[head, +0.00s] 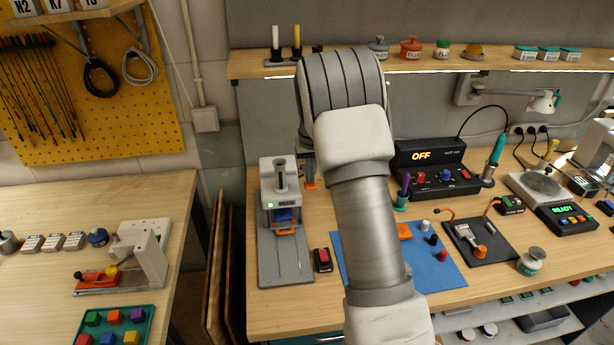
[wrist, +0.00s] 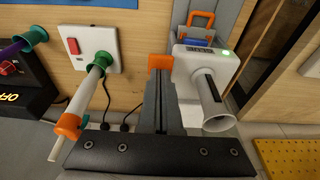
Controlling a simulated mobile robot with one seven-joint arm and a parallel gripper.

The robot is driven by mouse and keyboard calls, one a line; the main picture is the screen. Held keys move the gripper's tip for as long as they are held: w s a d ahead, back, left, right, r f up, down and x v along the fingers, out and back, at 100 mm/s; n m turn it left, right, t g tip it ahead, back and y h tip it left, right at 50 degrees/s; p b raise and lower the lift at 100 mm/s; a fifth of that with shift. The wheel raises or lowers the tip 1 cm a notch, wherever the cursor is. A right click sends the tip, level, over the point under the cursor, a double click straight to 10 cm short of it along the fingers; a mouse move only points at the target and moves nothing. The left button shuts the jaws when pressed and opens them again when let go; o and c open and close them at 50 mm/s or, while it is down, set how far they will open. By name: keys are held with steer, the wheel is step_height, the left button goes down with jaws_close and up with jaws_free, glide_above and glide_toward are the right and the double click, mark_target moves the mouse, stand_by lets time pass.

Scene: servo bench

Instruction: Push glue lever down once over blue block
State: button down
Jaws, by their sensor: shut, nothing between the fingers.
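The glue station (head: 267,188) stands at the left of the bench, with a white head and a lit green lamp. Its upright grey cylindrical lever (head: 281,175) rises from the top of the head; it also shows in the wrist view (wrist: 212,108). The blue block (head: 284,215) sits below the head, behind an orange handle; in the wrist view the blue block (wrist: 196,42) is partly hidden by the head. My gripper (wrist: 160,63) is shut and empty, its orange tips close beside the head. In the head view, my arm hides most of it.
A white plate with a red switch (wrist: 72,46) and a white tool with an orange end (wrist: 68,124) are across from the station in the wrist view. A black unit reading OFF (head: 430,160) stands to the right. A blue mat (head: 440,272) lies in front.

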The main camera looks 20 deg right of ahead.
mark_target(311, 186)
steer(key=shift+f+b, duration=2)
steer(key=shift+f, duration=0.95)
steer(key=shift+r, duration=0.15)
steer(key=shift+r+p, duration=2.95)
steer(key=shift+r, duration=1.8)
